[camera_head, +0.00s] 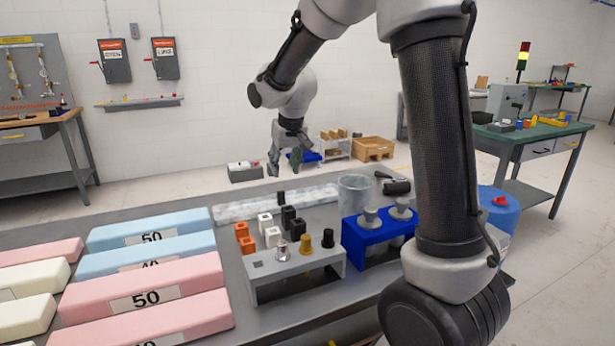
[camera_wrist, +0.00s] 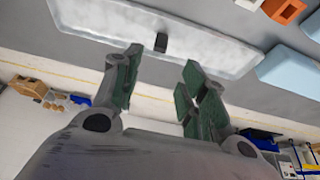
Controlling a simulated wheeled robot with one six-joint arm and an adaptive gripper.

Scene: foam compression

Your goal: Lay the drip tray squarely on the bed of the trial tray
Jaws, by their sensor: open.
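A long, shallow, mottled pale tray with a raised rim lies at the back of the table in the head view (camera_head: 240,211). It also shows in the wrist view (camera_wrist: 115,22), with a small dark upright block (camera_wrist: 161,42) near its middle. This looks like the drip tray with its grip. I cannot make out a separate trial tray. My gripper (camera_head: 287,167) is open and empty, beyond the table's far edge and above the tray's level. In the wrist view its green-padded fingers (camera_wrist: 162,62) are apart, with the block appearing past the gap between their tips.
Pink, blue and cream foam blocks (camera_head: 148,270) fill the table's left. A clear beaker (camera_head: 355,190), a blue holder (camera_head: 368,238) and a black tool (camera_head: 395,186) stand right of the tray.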

